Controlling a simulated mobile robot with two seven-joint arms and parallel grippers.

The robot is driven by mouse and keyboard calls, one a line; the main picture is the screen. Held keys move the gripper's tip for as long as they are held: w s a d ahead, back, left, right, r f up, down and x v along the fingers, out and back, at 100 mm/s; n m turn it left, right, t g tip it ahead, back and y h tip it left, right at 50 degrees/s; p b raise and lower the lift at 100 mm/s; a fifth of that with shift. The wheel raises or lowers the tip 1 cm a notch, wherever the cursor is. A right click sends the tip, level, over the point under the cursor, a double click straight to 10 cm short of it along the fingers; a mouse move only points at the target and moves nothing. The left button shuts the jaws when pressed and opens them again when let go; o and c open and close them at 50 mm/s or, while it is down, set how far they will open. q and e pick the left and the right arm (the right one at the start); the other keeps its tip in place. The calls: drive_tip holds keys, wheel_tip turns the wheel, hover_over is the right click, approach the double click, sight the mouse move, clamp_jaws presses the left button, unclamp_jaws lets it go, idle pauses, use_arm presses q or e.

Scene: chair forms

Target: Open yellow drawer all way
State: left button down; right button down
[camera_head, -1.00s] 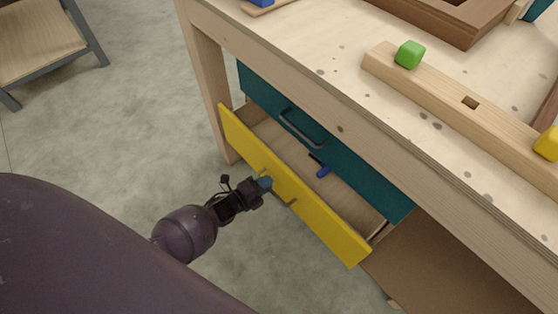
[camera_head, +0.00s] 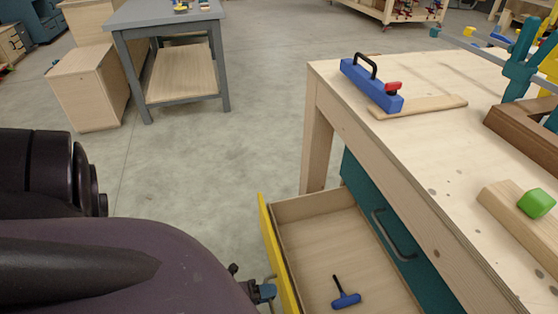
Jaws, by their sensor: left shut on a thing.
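The yellow drawer (camera_head: 278,255) is pulled out from under the wooden workbench, and its wooden inside shows. A blue-handled tool with a dark shaft (camera_head: 346,300) lies on the drawer floor. My left gripper (camera_head: 268,291) is at the outer side of the yellow front, low in the picture, shut on the drawer handle, which is mostly hidden. The lower end of the drawer is cut off by the picture's bottom edge. My right gripper is not in view.
On the workbench (camera_head: 425,140) are a blue plane (camera_head: 371,85), a wooden strip and a green block (camera_head: 536,203). A grey table (camera_head: 165,15) stands farther back. The floor between is clear.

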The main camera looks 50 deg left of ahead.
use_arm(q)
drive_tip(key=shift+s, duration=0.15)
drive_tip(key=c, duration=1.2)
unclamp_jaws()
drive_tip(key=shift+s, duration=0.1)
drive_tip(key=p+v, duration=0.1)
drive_tip(key=v, duration=0.9)
drive_tip(key=shift+s+a, duration=0.15)
drive_tip(key=shift+s, duration=0.15)
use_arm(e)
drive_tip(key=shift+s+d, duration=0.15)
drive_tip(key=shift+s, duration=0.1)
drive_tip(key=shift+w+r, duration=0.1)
